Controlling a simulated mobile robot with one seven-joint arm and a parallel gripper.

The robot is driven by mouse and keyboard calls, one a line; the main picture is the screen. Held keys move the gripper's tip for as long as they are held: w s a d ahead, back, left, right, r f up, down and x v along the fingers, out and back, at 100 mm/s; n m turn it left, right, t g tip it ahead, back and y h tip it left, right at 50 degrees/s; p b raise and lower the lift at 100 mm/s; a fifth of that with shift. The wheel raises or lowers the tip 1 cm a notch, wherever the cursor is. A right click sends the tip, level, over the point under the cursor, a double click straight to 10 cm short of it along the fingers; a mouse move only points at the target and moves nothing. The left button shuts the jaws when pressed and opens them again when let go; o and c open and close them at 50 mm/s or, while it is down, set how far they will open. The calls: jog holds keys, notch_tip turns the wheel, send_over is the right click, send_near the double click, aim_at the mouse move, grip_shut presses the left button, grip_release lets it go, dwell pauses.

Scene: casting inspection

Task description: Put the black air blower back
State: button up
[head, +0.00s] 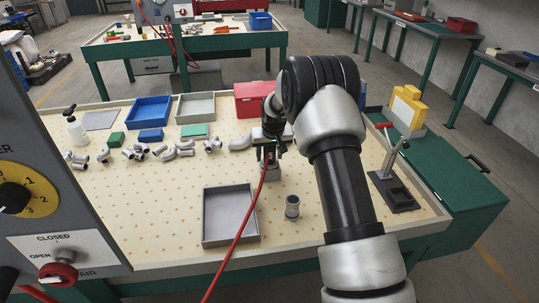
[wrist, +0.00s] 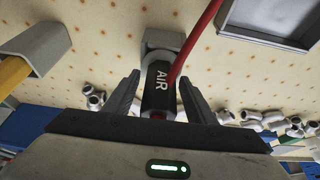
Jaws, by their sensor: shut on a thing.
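The black air blower (wrist: 158,88), marked AIR, is between the fingers of my gripper (wrist: 160,80) in the wrist view. My gripper is shut on it. A red hose (wrist: 195,45) runs from the blower; in the head view the hose (head: 240,230) drops toward the front edge. A grey block-like holder (wrist: 164,39) stands right at the blower's far end; I cannot tell whether the blower is seated in it. In the head view my gripper (head: 268,153) is over the bench, just above the grey holder (head: 270,173), and mostly hides the blower.
An empty grey tray (head: 230,241) and a short metal cylinder (head: 292,207) are in front. Several pipe fittings (head: 185,149), a blue bin (head: 150,111), a grey bin (head: 196,106) and a red box (head: 249,104) are behind. A lever clamp (head: 392,190) stands right.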

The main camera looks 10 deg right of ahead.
jog(key=shift+r, duration=0.1)
jog(key=shift+f, duration=0.3)
jog(key=o, duration=1.1)
jog(key=shift+c, duration=0.2)
jog(key=shift+r, duration=0.15)
